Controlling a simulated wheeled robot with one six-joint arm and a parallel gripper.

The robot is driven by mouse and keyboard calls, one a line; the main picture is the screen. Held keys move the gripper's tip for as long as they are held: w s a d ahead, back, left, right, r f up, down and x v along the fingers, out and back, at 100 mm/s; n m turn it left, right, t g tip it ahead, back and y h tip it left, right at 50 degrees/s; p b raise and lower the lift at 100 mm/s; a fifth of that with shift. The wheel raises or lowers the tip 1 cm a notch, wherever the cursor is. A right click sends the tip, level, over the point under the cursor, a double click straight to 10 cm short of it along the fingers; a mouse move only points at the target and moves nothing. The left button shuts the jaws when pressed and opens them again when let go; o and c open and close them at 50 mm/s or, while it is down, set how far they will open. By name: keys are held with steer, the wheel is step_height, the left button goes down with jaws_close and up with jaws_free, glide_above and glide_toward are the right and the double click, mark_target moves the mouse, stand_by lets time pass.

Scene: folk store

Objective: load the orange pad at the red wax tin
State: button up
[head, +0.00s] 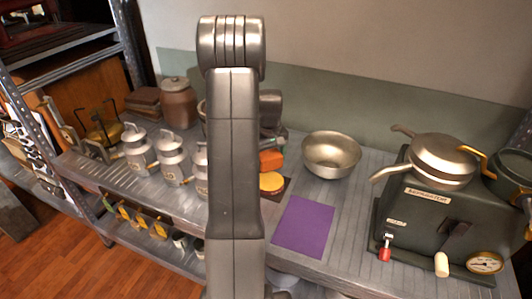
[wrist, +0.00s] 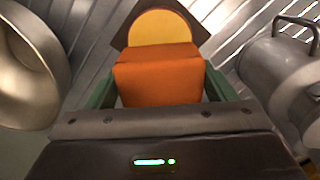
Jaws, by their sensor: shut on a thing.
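The orange pad (wrist: 158,78) is a block held between the green fingers of my gripper (wrist: 160,90) in the wrist view. It also shows in the head view (head: 271,160), just right of my arm. Beyond the pad lies a round yellow disc (wrist: 160,27) on a dark brown square (wrist: 201,34); the disc shows in the head view (head: 271,181) below the pad. I cannot tell whether the pad touches the disc. No red wax tin can be made out. My arm hides most of my gripper in the head view.
A metal bowl (head: 331,152) stands right of the pad, a purple sheet (head: 304,227) lies in front. Milk cans (head: 172,158) stand at left; one can (wrist: 278,68) is close on the wrist view's right. A dark machine with pans (head: 440,220) fills the right side.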

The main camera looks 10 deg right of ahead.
steer(key=shift+s+f+b, duration=0.15)
steer(key=shift+f+b, duration=0.3)
steer(key=shift+f, duration=0.25)
steer(key=shift+f+b, duration=1.45)
steer(key=shift+f, duration=0.8)
steer(key=shift+f+b, duration=0.35)
steer(key=shift+f, duration=0.2)
steer(key=shift+r, duration=0.1)
steer(key=shift+r+p, duration=2.45)
steer(key=shift+r, duration=1.05)
steer(key=shift+f, duration=0.15)
